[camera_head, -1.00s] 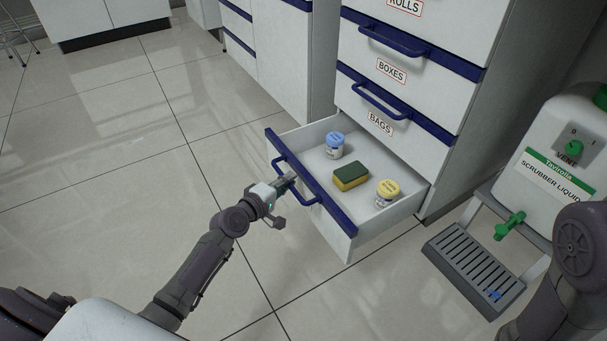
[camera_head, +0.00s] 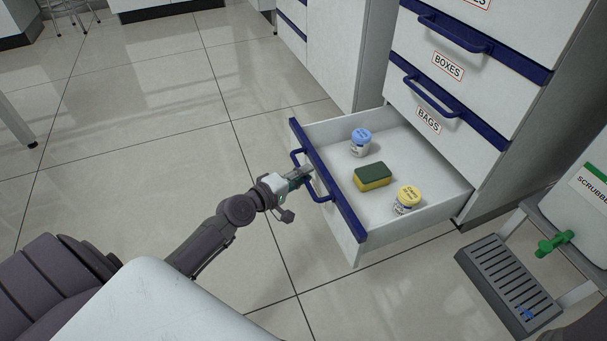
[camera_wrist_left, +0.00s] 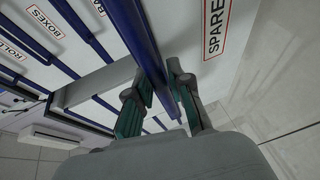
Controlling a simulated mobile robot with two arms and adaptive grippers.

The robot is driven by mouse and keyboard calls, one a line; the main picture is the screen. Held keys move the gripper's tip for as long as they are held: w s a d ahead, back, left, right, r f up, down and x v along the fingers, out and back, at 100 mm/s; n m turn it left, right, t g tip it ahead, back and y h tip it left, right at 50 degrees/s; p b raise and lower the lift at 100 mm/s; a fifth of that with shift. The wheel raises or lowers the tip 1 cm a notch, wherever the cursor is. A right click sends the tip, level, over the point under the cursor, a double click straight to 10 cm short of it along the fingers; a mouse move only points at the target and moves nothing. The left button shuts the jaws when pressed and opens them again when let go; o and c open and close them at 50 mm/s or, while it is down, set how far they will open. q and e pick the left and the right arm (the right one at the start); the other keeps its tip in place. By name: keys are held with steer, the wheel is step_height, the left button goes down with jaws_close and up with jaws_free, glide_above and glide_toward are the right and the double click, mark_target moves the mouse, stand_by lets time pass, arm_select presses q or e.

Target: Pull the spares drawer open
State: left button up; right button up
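The spares drawer (camera_head: 338,196) is the lowest drawer of the white cabinet and stands well out from it in the head view. Its front has a blue top rail and a blue handle (camera_head: 319,197). My left gripper (camera_head: 302,178) is at this handle. In the left wrist view, the handle (camera_wrist_left: 143,42) runs between the fingers of my left gripper (camera_wrist_left: 160,82), which look closed around it. Part of the SPARES label (camera_wrist_left: 214,28) shows beside it. My right gripper is out of view.
In the drawer lie a blue-lidded jar (camera_head: 360,142), a green and yellow sponge (camera_head: 372,177) and a yellow-lidded jar (camera_head: 407,200). The BAGS drawer (camera_head: 450,130) above is shut. A grated tray (camera_head: 508,285) stands right of the drawer. The floor in front is clear.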

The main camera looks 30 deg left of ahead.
arm_select(q)
steer(key=shift+o, duration=1)
steer(key=shift+s, duration=0.1)
steer(key=v, duration=1.1)
steer(key=shift+s+a, duration=0.2)
steer(key=shift+s, duration=0.2)
